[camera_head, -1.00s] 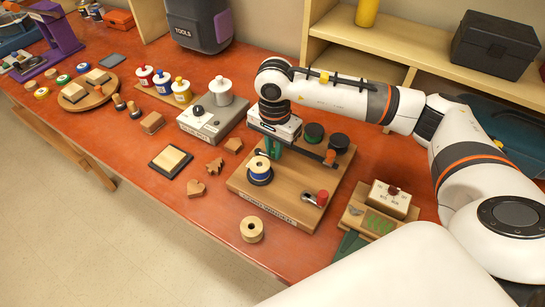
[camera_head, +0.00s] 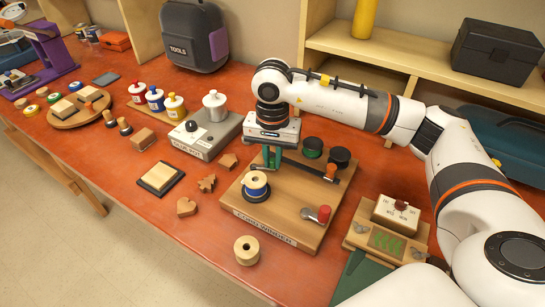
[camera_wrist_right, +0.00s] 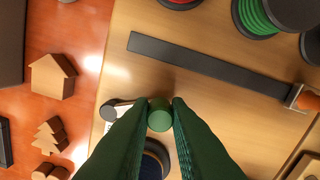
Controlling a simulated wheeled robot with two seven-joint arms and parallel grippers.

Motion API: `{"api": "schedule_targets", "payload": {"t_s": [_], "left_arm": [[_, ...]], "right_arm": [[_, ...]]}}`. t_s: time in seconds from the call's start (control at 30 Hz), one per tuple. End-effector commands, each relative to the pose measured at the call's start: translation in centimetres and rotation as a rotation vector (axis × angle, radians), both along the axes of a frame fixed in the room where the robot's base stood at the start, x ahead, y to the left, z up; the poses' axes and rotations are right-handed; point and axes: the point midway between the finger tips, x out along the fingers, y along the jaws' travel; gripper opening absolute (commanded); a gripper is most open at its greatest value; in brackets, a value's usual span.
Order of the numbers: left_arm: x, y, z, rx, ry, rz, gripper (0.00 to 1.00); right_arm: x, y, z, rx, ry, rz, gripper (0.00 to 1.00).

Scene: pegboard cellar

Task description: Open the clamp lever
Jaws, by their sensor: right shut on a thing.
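The clamp lever appears to be the small grey lever (camera_wrist_right: 117,108) with a round green knob (camera_wrist_right: 159,115), in the right wrist view, on the wooden cord-winder board (camera_head: 231,197). My right gripper (camera_head: 271,163) points down over the board, behind the blue-wound spool (camera_head: 257,184). In the wrist view its green fingers (camera_wrist_right: 159,116) are shut on the green knob. My left gripper is not in view.
A dark flat bar (camera_wrist_right: 205,66) with an orange handle (camera_head: 331,172) lies close beside the fingers. A red knob (camera_head: 324,213) stands at the board's front right. Dark and green spools (camera_head: 313,147) stand behind. A loose wooden spool (camera_head: 247,250) is in front.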

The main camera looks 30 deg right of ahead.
Motion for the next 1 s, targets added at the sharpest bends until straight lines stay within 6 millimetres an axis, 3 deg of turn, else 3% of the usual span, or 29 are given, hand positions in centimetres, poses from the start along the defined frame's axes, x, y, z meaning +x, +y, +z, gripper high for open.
{"api": "schedule_targets", "payload": {"t_s": [0.1, 0.13, 0.23, 0.63, 0.77, 1.0], "left_arm": [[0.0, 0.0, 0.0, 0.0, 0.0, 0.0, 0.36], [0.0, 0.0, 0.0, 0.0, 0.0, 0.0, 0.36], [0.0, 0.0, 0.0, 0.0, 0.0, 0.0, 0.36], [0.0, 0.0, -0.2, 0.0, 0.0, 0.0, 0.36], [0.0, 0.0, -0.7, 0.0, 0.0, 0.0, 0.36], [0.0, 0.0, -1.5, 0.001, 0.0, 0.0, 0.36]], "right_arm": [[0.1, 0.0, 0.1, 0.001, -0.004, -0.001, 0.0], [0.1, 0.0, 0.1, 0.001, -0.004, -0.002, 0.21], [0.1, 0.0, 0.1, 0.0, -0.003, -0.002, 0.37], [0.1, 0.0, 0.8, 0.0, -0.005, -0.002, 0.38], [0.1, 0.0, 2.9, 0.001, -0.008, -0.002, 0.38], [0.1, 0.0, 8.1, 0.0, -0.008, -0.001, 0.38]]}}
